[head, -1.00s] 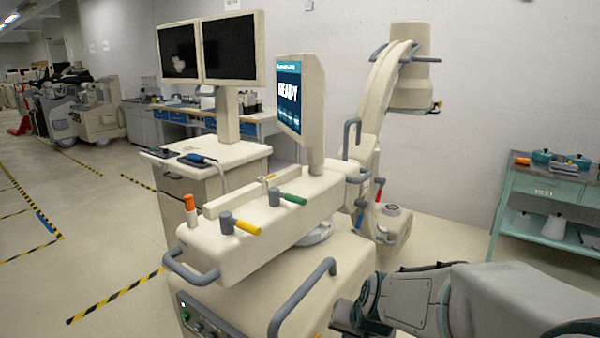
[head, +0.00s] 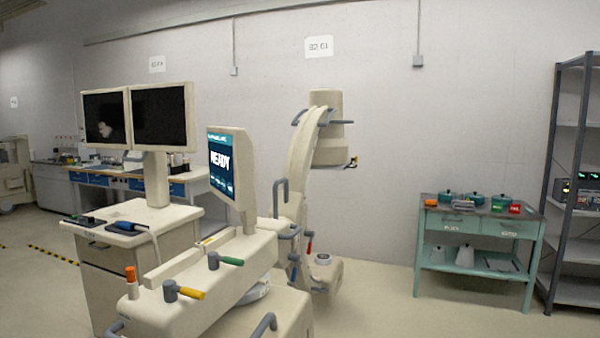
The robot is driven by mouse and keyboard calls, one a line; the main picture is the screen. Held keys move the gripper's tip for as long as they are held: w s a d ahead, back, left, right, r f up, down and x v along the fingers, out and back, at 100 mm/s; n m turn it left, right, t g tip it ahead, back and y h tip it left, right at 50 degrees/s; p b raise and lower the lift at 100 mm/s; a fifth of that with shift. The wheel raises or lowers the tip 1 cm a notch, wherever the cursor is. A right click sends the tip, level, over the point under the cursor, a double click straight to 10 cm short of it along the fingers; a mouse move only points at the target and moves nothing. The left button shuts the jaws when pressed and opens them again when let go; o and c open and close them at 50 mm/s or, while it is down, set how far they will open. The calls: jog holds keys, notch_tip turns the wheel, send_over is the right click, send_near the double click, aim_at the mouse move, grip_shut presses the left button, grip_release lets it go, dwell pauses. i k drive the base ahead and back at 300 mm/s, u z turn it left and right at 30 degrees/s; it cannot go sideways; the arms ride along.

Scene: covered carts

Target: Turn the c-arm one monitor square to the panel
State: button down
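The C-arm (head: 300,185) stands in the middle of the head view, a cream machine with a curved arm and a tube head at its top. A separate cart (head: 150,245) to the left bears a pair of dark monitors (head: 161,116) side by side; one has a pale blotch. Colored handles, orange, yellow and green, stand on the C-arm body. My gripper is not in view.
A teal table (head: 478,236) with pots stands at the right, beside a dark metal shelf (head: 560,180). A workbench with blue drawers (head: 108,181) lies behind the monitor cart. Open floor shows between the C-arm and the teal table.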

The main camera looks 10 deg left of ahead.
aim_at(231, 151)
jog(key=z, duration=0.75)
jog(key=i, duration=2.15)
jog(key=u, duration=0.2)
jog(key=i, duration=1.4)
jog(key=u, duration=1.6)
jog(key=i, duration=0.85)
jog(key=u, duration=0.8)
